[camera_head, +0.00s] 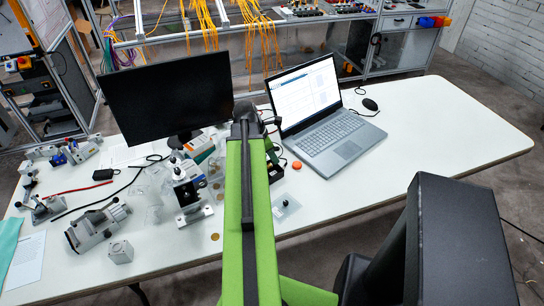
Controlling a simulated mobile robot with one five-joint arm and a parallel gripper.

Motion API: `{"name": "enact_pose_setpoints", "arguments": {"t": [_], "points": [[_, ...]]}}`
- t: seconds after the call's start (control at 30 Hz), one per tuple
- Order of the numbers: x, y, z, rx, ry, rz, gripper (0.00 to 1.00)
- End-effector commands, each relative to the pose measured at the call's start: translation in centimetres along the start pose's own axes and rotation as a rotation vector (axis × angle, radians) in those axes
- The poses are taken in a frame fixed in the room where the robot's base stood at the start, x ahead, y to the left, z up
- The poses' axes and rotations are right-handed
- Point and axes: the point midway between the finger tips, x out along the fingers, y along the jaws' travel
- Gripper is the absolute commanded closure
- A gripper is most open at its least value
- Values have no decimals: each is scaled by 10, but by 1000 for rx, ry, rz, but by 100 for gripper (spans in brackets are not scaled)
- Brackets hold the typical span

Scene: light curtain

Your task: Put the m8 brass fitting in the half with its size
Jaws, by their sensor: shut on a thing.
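My green arm (247,215) reaches up the middle of the picture over the white table (440,130). Its far black joint (245,112) shows, but my gripper does not; the arm may be hiding it. I cannot pick out the m8 brass fitting or the two marked halves. A small flat tan disc (215,237) lies just left of the arm, and I cannot tell what it is. A small grey-blue plate (285,208), partly hidden by the arm, lies to its right.
A monitor (165,95) and an open laptop (335,125) stand toward the back. Metal devices (95,227), clear boxes (150,190) and cables crowd the left. An orange cap (297,165) lies below the laptop. The right table end is mostly clear.

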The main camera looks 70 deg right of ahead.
Motion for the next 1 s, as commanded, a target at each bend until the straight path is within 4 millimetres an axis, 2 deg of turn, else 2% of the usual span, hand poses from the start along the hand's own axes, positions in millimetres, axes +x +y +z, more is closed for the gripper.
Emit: {"name": "enact_pose_setpoints", "arguments": {"t": [0.03,0.1,0.4,1.0], "points": [[11,0,-5,0,0,0,100],[19,0,-8,0,0,0,100],[46,0,-19,-1,0,0,100],[46,1,-21,-2,0,1,100]]}}
